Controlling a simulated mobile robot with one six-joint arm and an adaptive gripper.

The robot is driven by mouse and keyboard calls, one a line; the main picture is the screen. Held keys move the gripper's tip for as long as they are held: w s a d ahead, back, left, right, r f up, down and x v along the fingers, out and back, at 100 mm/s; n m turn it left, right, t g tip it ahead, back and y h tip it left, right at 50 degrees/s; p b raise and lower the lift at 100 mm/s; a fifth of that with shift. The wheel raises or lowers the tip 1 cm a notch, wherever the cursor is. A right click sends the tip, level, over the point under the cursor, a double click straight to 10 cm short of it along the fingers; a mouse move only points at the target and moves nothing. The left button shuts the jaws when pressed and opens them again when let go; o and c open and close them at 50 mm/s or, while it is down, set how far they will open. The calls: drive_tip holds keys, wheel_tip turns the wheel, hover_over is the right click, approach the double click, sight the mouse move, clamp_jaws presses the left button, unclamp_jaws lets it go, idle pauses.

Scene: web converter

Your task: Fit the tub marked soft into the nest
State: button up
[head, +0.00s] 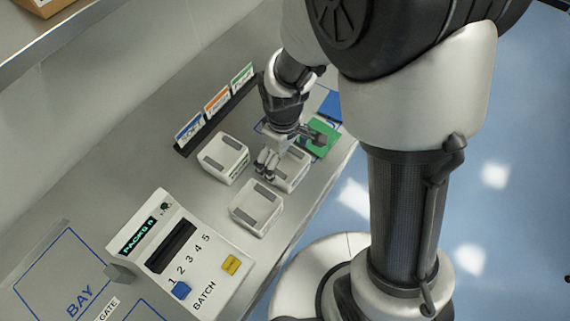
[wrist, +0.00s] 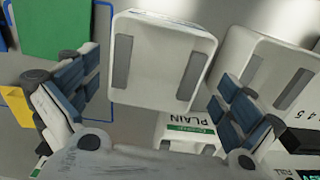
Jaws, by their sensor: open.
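Three white tubs with grey strips on top stand on the bench. One tub (head: 292,172) is under my gripper (head: 272,160); in the wrist view this tub (wrist: 155,60) lies between the fingers, its marking hidden. A second tub (head: 257,207) stands nearer the front edge and shows at right in the wrist view (wrist: 262,68). The third tub (head: 222,158) stands at the back, with a green label; PLAIN is readable on it in the wrist view (wrist: 190,128). My gripper (wrist: 152,100) is open and empty. I cannot tell which tub is marked soft, and cannot clearly identify the nest.
A white machine (head: 195,262) with a PACKS display, a dark slot and buttons stands at the front left. A row of cards, one reading SOFT (head: 189,130), stands along the back. A green plate (head: 322,140) and blue pad (head: 331,106) lie beyond the tubs.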

sight(285, 171)
drive_tip(key=f, duration=0.2)
drive_tip(key=f+b, duration=0.1)
drive_tip(key=f, duration=0.1)
drive_tip(key=shift+w+d+f+b, duration=0.1)
drive_tip(key=shift+d+f+b, duration=0.1)
drive_tip(key=shift+f+b, duration=0.1)
drive_tip(key=shift+r, duration=0.1)
drive_tip(key=shift+c, duration=0.5)
drive_tip(key=c, duration=0.9)
